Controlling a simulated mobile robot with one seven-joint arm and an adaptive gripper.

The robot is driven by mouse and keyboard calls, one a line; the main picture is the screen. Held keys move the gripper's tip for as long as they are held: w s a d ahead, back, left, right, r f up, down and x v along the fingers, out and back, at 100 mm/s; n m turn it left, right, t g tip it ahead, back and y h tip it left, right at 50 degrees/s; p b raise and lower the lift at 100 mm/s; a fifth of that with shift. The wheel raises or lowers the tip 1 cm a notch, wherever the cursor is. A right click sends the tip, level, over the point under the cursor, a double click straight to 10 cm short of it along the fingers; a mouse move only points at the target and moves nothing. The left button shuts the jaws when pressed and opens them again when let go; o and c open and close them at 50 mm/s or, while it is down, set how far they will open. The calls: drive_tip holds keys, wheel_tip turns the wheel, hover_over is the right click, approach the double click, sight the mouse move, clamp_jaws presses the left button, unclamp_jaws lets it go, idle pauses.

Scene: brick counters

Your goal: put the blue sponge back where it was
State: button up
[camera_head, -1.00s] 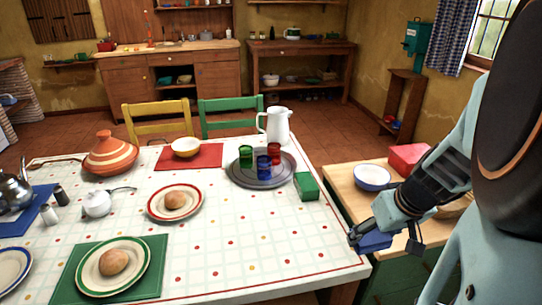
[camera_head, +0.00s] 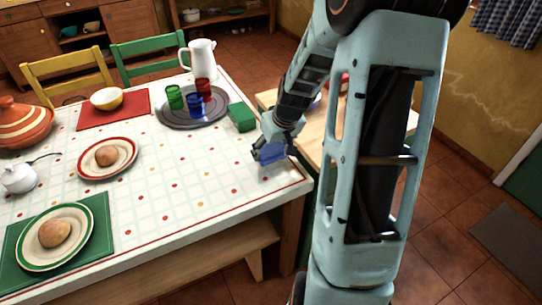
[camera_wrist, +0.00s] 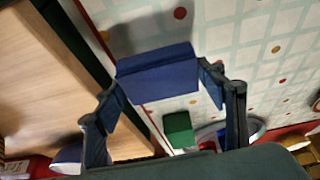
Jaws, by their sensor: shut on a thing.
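The blue sponge (camera_wrist: 157,75) is between the fingers of my gripper (camera_wrist: 165,95) in the wrist view, held above the edge of the checked table. In the head view the sponge (camera_head: 270,152) shows at the end of my gripper (camera_head: 272,150), over the table's right corner. My gripper is shut on it. A shadow lies on the cloth beside the sponge in the wrist view. A green block (camera_head: 242,117), like a sponge, lies on the table just beyond my gripper; it also shows in the wrist view (camera_wrist: 178,129).
A grey round tray (camera_head: 172,119) with green, blue and red glasses and a white jug (camera_head: 203,60) stand beyond the green block. A wooden side table (camera_head: 268,98) is to the right, partly behind my arm. The cloth left of my gripper (camera_head: 190,205) is clear.

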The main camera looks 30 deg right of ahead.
sight(273, 152)
drive_tip(key=shift+f, duration=1.55)
drive_tip(key=shift+f+b, duration=0.1)
drive_tip(key=shift+b, duration=0.2)
drive_tip(key=o, duration=1.1)
drive_tip(key=shift+r, duration=0.35)
drive_tip(key=p+v, duration=0.2)
drive_tip(key=v, duration=0.9)
drive_tip(key=shift+s+r, duration=0.15)
drive_tip(key=shift+r, duration=0.1)
